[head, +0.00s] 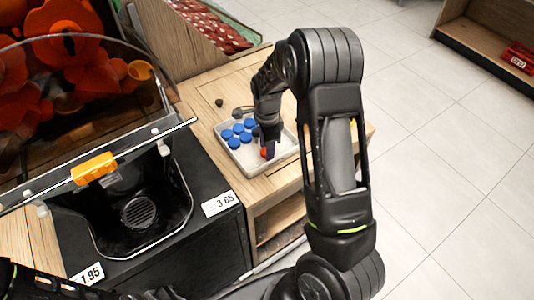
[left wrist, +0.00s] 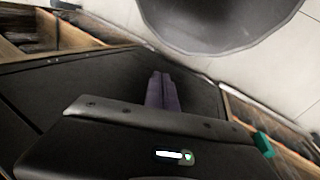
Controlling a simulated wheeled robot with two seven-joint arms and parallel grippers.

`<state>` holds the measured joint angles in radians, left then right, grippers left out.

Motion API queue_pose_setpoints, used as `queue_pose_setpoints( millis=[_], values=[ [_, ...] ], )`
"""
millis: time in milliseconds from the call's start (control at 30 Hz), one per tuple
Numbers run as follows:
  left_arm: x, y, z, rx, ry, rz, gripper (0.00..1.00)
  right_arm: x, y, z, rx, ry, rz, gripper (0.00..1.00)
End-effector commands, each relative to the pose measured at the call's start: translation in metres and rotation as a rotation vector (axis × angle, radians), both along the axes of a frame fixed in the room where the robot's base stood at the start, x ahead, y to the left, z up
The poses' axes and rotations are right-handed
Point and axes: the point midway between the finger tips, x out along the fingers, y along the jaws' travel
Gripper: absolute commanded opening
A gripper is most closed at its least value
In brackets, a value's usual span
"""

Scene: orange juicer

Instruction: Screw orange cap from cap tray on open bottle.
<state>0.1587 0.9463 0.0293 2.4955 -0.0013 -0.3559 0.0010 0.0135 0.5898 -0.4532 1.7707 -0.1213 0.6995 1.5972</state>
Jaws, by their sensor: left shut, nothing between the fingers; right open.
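The cap tray (head: 288,147) is a shallow light tray on the wooden stand, with several blue caps (head: 238,131) in its left part. My right gripper (head: 267,150) reaches down from above into the tray. It is open, and a small orange patch, apparently an orange cap (head: 264,153), shows at its fingertips. Whether the fingers touch the cap is hidden. My left gripper (left wrist: 162,78) shows in the left wrist view with its fingers together and empty, over a dark surface. No open bottle can be made out in either view.
The black juicer (head: 140,212) with its clear cover and orange latch (head: 94,168) stands left of the tray. Price labels (head: 219,203) sit on its front edge. Tiled floor (head: 450,170) lies open at right.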

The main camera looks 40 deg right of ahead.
Motion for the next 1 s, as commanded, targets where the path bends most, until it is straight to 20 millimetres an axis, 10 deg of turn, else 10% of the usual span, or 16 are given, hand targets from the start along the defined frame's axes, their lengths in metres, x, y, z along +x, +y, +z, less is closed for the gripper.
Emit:
queue_pose_setpoints(
  millis=[433, 1000],
  values=[
    [0.0002, 0.0, 0.0005, 0.0, 0.0, 0.0, 0.0, 0.0001, -0.0001, 0.0007, 0.0, 0.0, 0.0, 0.42],
    [0.0001, 0.0, 0.0005, 0.0, 0.0, 0.0, 0.0, 0.0001, -0.0001, 0.0007, 0.0, -0.001, 0.0, 0.0]
  ],
)
